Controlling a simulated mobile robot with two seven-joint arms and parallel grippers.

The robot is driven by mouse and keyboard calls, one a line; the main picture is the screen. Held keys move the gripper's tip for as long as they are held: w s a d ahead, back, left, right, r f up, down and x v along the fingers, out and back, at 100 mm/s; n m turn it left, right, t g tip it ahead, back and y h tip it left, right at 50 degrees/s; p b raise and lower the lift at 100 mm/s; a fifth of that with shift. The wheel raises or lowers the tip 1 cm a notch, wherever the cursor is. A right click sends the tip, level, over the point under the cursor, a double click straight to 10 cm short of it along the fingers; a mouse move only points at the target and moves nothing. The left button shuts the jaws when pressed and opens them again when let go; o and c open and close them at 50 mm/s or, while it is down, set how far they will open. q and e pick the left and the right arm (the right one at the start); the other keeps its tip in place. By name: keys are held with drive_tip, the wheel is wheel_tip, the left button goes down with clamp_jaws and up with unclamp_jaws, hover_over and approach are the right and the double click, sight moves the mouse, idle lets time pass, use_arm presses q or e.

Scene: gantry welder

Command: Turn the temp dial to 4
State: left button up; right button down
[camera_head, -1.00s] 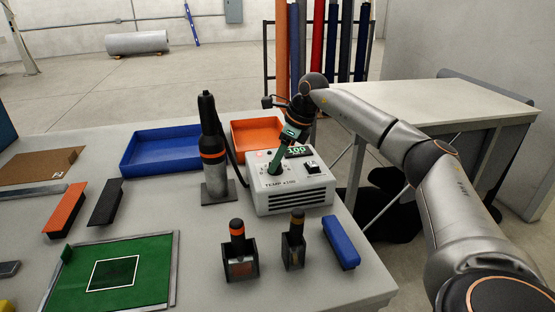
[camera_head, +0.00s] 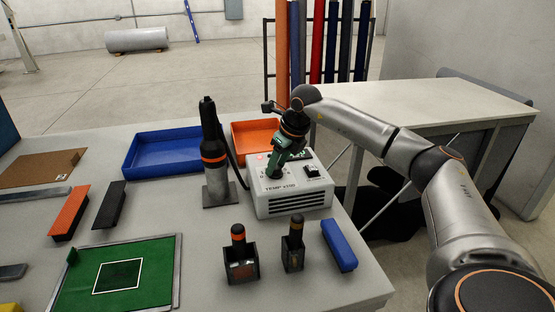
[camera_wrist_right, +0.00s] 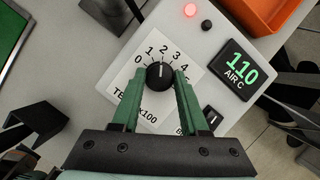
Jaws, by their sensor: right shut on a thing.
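The white control box (camera_head: 292,196) marked TEMP x100 stands at the right of the table. Its black temp dial (camera_wrist_right: 160,75) shows in the right wrist view, with its white pointer line towards about 2 on the printed scale. A display (camera_wrist_right: 236,72) beside it reads 110 AIR C. My right gripper (camera_head: 275,170) comes down onto the box top. In the right wrist view its green fingers (camera_wrist_right: 158,80) are shut on the dial, one on each side. The gripper hides the dial in the head view. My left gripper is not in view.
A dark heat tool (camera_head: 212,150) stands upright left of the box. Blue (camera_head: 150,168) and orange (camera_head: 236,140) trays lie behind. Two small holders (camera_head: 240,272) and a blue block (camera_head: 339,246) sit in front. A red lamp (camera_wrist_right: 190,10) glows on the box.

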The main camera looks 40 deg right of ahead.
drive_tip(key=m+h, duration=0.1)
drive_tip(key=m, duration=0.2)
drive_tip(key=shift+a+p, duration=0.15)
drive_tip(key=shift+p, duration=0.2)
drive_tip(key=m+h, duration=0.1)
drive_tip(key=m, duration=0.1)
drive_tip(key=shift+w+m, duration=0.1)
drive_tip(key=shift+m, duration=0.2)
drive_tip(key=m, duration=0.2)
drive_tip(key=m+g+h, duration=0.1)
drive_tip(key=m, duration=0.1)
drive_tip(key=shift+a+h+p, duration=0.1)
drive_tip(key=shift+h+p, duration=0.2)
drive_tip(key=shift+p, duration=0.1)
drive_tip(key=shift+w+m+g+h, duration=0.1)
drive_tip(key=shift+m+g+h, duration=0.25)
drive_tip(key=shift+m, duration=1.25)
drive_tip(key=shift+c, duration=2.1)
unclamp_jaws()
drive_tip(key=shift+g, duration=0.25)
